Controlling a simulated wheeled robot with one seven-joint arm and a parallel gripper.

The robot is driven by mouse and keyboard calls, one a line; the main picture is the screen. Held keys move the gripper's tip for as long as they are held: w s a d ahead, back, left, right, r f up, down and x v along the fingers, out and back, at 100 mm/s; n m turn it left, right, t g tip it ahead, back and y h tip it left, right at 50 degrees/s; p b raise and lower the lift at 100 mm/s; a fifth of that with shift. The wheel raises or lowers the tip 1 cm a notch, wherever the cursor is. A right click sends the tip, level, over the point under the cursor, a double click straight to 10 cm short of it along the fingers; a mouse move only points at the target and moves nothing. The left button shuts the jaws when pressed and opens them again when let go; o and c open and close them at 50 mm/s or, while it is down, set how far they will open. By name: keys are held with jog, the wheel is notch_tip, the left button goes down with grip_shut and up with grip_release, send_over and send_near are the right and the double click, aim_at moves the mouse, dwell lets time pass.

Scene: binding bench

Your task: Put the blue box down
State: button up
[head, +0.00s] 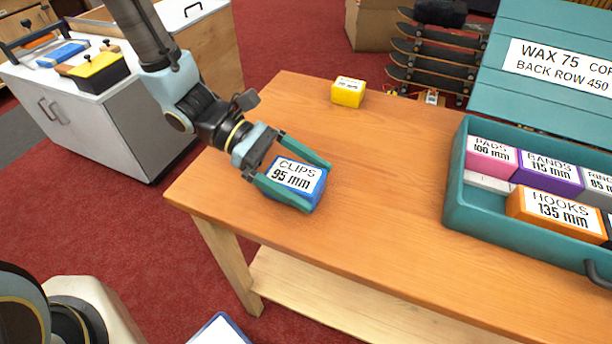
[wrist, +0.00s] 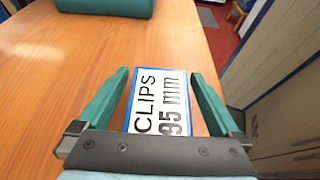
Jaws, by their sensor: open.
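The blue box (head: 305,190) has a white label reading "CLIPS 95 mm" and rests on the wooden table near its left end. In the wrist view the blue box (wrist: 158,100) lies between the two teal fingers. My gripper (head: 303,187) is open around the box, one finger on each side. In the wrist view my gripper (wrist: 160,92) shows a gap between each finger and the box. The lower part of the box is partly hidden by the near finger.
A small yellow box (head: 348,92) stands at the table's back edge. A teal case (head: 455,190) with several labelled boxes stands on the right. The wooden table (head: 385,190) is clear between the blue box and the case. A grey cabinet (head: 110,130) stands on the left.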

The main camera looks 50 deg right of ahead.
jog(key=shift+r, duration=0.15)
jog(key=b+v, duration=0.1)
jog(key=v, duration=1.1)
jog(key=shift+b, duration=0.3)
jog(key=w+a+m+t+y, duration=0.1)
jog(key=w+a+t, duration=0.3)
jog(key=a, duration=0.6)
jog(key=w+a+m+t+y, duration=0.1)
jog(key=w+a+m+t, duration=0.1)
jog(key=w+a+t, duration=0.3)
jog(key=w+a+m+t+y, duration=0.1)
jog(key=w+a+t+y, duration=0.1)
jog(key=w+a+t, duration=0.3)
jog(key=w+a, duration=0.4)
jog(key=a, duration=0.7)
jog(key=shift+w+a+r+m, duration=0.2)
jog(key=shift+w+r+m, duration=0.1)
jog(key=shift+m, duration=0.1)
jog(key=shift+r+p, duration=0.9)
